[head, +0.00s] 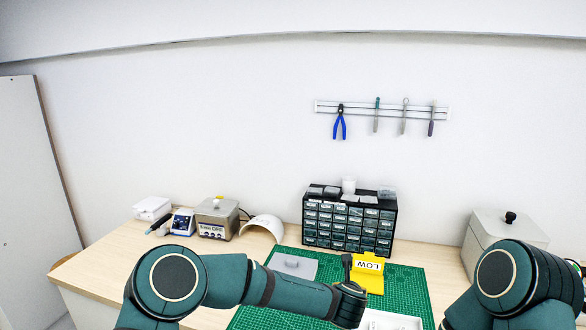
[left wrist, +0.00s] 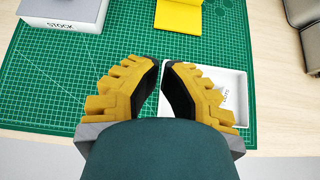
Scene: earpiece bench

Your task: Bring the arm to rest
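My left arm reaches in from the left in the head view, and its gripper end (head: 347,303) is above the green mat (head: 410,285). In the left wrist view the left gripper (left wrist: 161,63) has yellow fingers with dark pads. The fingertips come nearly together, with nothing seen between them. They are over the mat beside the left edge of a white tray (left wrist: 236,85), part of which the right finger hides. My right arm (head: 510,285) shows only at the lower right; its gripper is out of view.
A grey STOCK box (left wrist: 62,10) and yellow LOW card (head: 366,275) are on the mat. A drawer cabinet (head: 349,222) stands behind. A metal box (head: 217,217) and a white half-round piece (head: 264,226) stand at left, a lidded box (head: 503,232) at right. Tools hang on the wall rail (head: 360,108).

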